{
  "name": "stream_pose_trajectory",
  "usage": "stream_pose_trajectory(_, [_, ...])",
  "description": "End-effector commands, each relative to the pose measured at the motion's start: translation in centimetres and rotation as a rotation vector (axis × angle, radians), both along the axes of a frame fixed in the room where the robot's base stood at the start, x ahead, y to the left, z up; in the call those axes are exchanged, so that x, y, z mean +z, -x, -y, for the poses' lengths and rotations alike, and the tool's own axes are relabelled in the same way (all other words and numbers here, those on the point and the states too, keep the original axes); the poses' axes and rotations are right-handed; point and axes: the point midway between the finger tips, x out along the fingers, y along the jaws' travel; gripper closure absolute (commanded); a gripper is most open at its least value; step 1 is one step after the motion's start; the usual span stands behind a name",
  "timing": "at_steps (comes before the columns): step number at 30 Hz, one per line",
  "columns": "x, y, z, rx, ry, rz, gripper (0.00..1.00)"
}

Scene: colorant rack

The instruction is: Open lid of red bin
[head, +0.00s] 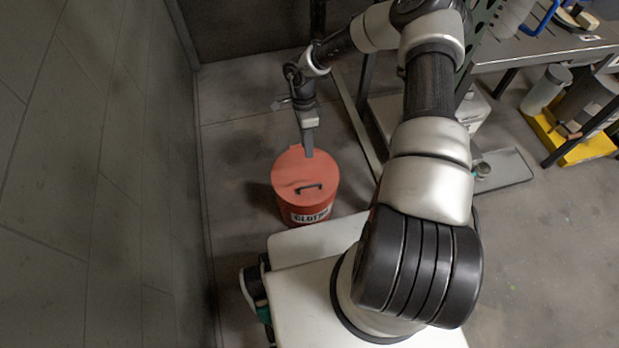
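The red bin (281,205) stands on the floor in front of my base, with a white label on its near side. Its round red lid (290,172) lies on top and looks closed, with a dark handle (308,187) on the near part. My gripper (309,152) points down over the far edge of the lid, on the side away from the handle. Its fingers look close to the lid; I cannot tell whether they touch it. The fingers are seen edge-on, so their opening is not clear.
A grey wall (100,150) runs along the left. A workbench (545,50) stands at the upper right, with a yellow tray (575,150) on the floor below it. A metal frame bar (357,130) lies right of the bin. Floor between wall and bin is clear.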

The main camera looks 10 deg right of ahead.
Motion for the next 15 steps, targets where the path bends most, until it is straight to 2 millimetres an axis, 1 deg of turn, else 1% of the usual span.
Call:
stream_pose_trajectory(5, [-2.9,0.7,0.0,0.0,-0.001,-0.004,0.73])
stream_pose_trajectory(15, [-10.3,2.0,0.0,0.0,0.001,-0.002,0.73])
